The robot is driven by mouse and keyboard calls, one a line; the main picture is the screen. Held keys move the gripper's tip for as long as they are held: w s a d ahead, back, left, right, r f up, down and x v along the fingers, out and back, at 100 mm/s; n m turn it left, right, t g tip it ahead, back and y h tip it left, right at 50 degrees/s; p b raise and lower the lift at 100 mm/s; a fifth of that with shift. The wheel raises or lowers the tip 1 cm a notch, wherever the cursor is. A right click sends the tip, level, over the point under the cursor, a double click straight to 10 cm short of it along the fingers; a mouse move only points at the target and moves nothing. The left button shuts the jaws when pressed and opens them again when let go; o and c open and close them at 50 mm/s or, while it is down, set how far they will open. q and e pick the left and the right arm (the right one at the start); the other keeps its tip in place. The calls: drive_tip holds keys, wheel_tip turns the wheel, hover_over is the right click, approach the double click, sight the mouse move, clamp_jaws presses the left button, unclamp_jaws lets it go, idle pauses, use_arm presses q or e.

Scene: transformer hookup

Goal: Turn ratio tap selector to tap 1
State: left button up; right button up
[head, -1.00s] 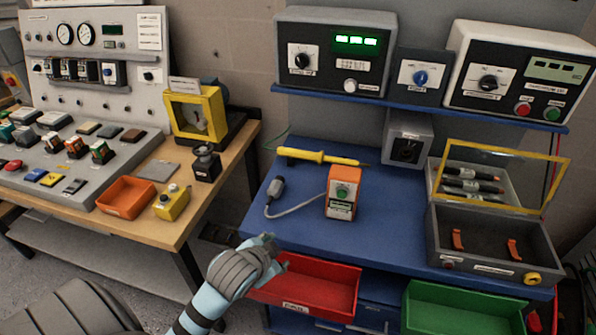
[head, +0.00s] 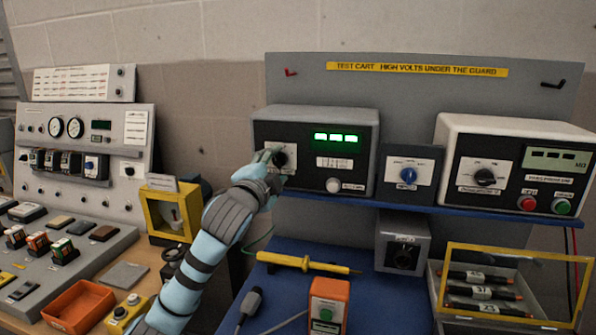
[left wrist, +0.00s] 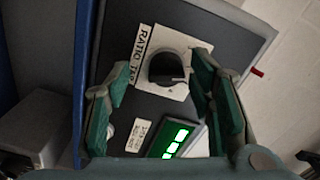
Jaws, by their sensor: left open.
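The ratio tap selector (head: 280,158) is a black knob on a white plate at the left of a grey box (head: 314,114) with a lit green display. My left gripper (head: 270,158) is open in front of the selector plate, with a finger on each side of the knob in the left wrist view (left wrist: 158,98). The fingers look apart from the knob. The gripper partly hides the plate in the head view. My right gripper is not in view.
A small box with a blue knob (head: 407,175) and a white instrument (head: 520,120) stand right of it on the blue shelf (head: 450,211). Below are a yellow probe (head: 300,262), an orange box (head: 328,305) and a yellow-framed lid (head: 520,255).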

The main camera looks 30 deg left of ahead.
use_arm(q)
drive_tip(key=shift+w+a, duration=0.35)
drive_tip(key=shift+w, duration=0.1)
drive_tip(key=shift+a+r, duration=0.1)
drive_tip(key=shift+s+r, duration=0.2)
drive_tip(key=shift+s, duration=0.05)
drive_tip(key=shift+c, duration=0.6)
drive_tip(key=shift+w+d, duration=0.2)
drive_tip(key=shift+d, duration=0.05)
drive_tip(key=c, duration=1)
drive_tip(key=shift+c, duration=0.2)
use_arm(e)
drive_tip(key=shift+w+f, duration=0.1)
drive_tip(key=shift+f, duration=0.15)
